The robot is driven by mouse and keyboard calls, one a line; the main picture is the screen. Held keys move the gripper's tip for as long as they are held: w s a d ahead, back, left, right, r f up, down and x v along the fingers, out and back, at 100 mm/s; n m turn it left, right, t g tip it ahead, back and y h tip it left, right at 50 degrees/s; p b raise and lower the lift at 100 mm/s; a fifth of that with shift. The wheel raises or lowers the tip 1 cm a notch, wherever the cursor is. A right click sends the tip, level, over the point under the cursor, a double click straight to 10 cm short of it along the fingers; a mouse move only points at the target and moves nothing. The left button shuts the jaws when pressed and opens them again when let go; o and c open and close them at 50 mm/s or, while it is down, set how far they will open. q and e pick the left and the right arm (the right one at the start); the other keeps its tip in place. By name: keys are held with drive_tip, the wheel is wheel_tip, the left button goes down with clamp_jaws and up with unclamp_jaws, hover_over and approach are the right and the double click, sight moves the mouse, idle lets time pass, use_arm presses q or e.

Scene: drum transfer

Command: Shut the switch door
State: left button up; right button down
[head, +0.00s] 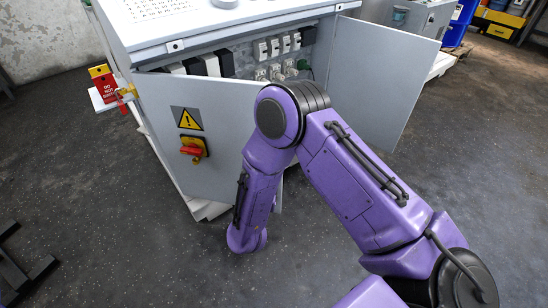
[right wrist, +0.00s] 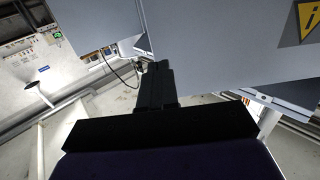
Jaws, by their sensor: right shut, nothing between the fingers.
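The switch door (head: 215,130) is the grey left door of the cabinet, with a yellow warning triangle (head: 187,119) and a red-and-yellow rotary switch (head: 193,149). It stands partly open, with the cabinet's inside showing above its top edge. My right arm crosses in front of its right part. My right gripper is hidden in the head view. In the right wrist view my right gripper (right wrist: 156,84) is shut and empty, close to a grey panel (right wrist: 220,45) with a yellow triangle at its right. I cannot tell whether they touch. My left gripper is not in view.
The cabinet's right door (head: 378,75) stands wide open to the right. Breakers and sockets (head: 277,58) show inside the cabinet (head: 200,42). A red tag (head: 105,84) hangs at its left side.

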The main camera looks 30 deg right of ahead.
use_arm(q)
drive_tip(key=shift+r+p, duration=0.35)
drive_tip(key=shift+p, duration=0.1)
use_arm(e)
drive_tip(key=x, duration=1.4)
drive_tip(key=shift+s+d+r, duration=0.15)
drive_tip(key=shift+d, duration=0.05)
